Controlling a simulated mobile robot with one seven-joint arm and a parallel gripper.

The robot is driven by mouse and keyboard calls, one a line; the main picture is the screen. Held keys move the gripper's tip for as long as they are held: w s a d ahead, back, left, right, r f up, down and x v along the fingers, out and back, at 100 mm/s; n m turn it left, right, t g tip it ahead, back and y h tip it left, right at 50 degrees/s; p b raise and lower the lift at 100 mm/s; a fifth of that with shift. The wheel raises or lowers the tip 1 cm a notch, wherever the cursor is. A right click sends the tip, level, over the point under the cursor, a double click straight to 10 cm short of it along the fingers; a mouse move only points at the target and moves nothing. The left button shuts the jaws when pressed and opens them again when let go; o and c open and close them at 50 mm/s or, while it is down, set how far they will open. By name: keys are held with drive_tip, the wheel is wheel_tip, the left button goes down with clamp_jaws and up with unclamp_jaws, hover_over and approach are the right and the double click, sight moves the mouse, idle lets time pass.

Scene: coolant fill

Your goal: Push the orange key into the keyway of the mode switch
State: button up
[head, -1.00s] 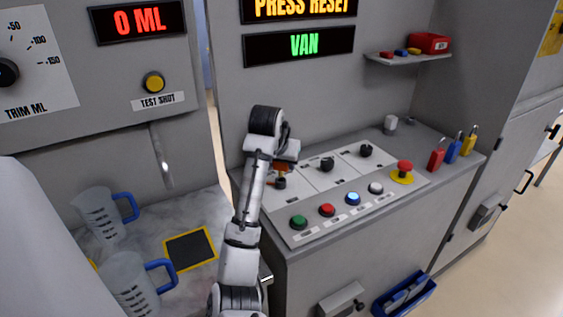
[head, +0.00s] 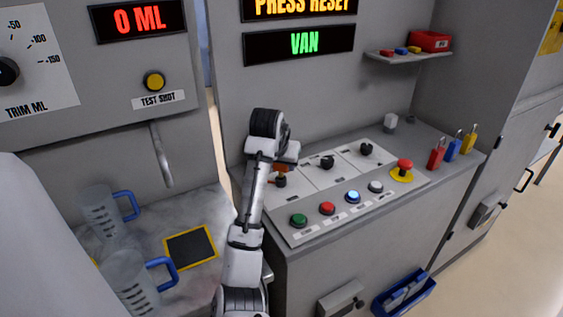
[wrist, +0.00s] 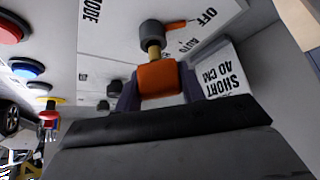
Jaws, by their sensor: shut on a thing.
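The orange key (wrist: 160,80) is between the two fingers of my gripper (wrist: 160,90) in the wrist view, shut on its orange head. Its brass shaft points at the dark round mode switch (wrist: 151,35) and its tip meets the switch's face; how deep it sits is hidden. The switch's orange pointer lies toward the OFF and AUTO labels. In the head view my gripper (head: 287,155) is over the left end of the sloped panel, with the orange key (head: 281,168) just above the mode switch (head: 280,181), partly covered by my arm.
Two more black knobs (head: 327,162) (head: 366,149) stand to the right on the panel. Push buttons line its front, with a red emergency stop (head: 402,167) at right. Padlocks (head: 453,148) stand at the right edge. Measuring jugs (head: 101,212) are at left.

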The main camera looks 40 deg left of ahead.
drive_tip(key=shift+f+b, duration=0.3)
drive_tip(key=shift+f, duration=0.8)
drive_tip(key=o, duration=1)
drive_tip(key=shift+o, duration=0.2)
drive_tip(key=v, duration=1.4)
drive_tip(key=shift+p, duration=0.35)
drive_tip(key=shift+f, duration=0.1)
drive_tip(key=shift+c, duration=0.4)
